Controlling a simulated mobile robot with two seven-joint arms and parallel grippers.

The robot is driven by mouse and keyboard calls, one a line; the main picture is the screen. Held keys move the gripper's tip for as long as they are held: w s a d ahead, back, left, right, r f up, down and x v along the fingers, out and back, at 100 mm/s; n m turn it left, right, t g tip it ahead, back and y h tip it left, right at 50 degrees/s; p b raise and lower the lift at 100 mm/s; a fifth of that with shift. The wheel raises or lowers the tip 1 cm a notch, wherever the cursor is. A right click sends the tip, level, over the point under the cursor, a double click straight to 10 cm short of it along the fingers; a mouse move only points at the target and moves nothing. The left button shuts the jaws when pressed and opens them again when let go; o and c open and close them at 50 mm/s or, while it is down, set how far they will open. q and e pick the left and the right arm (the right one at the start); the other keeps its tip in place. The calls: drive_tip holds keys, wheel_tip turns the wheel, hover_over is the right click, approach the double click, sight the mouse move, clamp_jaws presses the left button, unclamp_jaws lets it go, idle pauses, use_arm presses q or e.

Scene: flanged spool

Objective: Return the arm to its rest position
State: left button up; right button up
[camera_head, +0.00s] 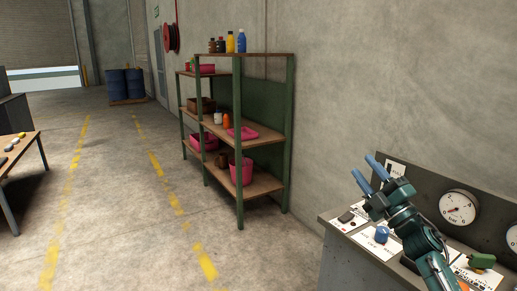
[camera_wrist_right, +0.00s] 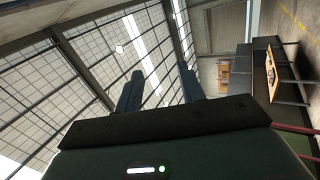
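My right arm (camera_head: 432,258) comes in from the lower right and is raised over a grey control console (camera_head: 350,262). Its gripper (camera_head: 362,164) points up and to the left, clear of the console top in the picture. The two blue fingers are spread apart with nothing between them. In the right wrist view, the same gripper (camera_wrist_right: 161,75) shows both fingers apart and empty against the hall's roof and windows. My left arm and gripper are not in view.
A green-framed shelf (camera_head: 239,160) with bins and bottles stands along the wall. A table (camera_head: 20,146) is at the left edge. The floor between is clear.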

drive_tip(key=w+d+f+m+g+h, duration=0.4)
drive_tip(key=d+f+m+h, duration=0.7)
drive_tip(key=m, duration=0.9)
drive_tip(key=s+a+f+n+g+y, duration=0.1)
drive_tip(key=s+a+f+g, duration=0.1)
drive_tip(key=s+a+f, duration=0.65)
drive_tip(key=s+a+f+n+g, duration=0.1)
drive_tip(key=s+a+f, duration=0.4)
drive_tip(key=s+f, duration=0.55)
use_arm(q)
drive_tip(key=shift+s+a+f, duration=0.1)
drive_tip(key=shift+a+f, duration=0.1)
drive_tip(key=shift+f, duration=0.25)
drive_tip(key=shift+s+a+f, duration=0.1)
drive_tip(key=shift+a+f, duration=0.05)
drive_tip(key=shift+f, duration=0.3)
use_arm(e)
drive_tip(key=s+a+f+g+y, duration=0.1)
drive_tip(key=s+a+f, duration=0.2)
drive_tip(key=s, duration=0.7)
drive_tip(key=s+a+f+m+g+y, duration=0.1)
drive_tip(key=s+a+f, duration=0.3)
drive_tip(key=s, duration=0.6)
drive_tip(key=shift+a+g, duration=0.8)
drive_tip(key=shift+a, duration=0.2)
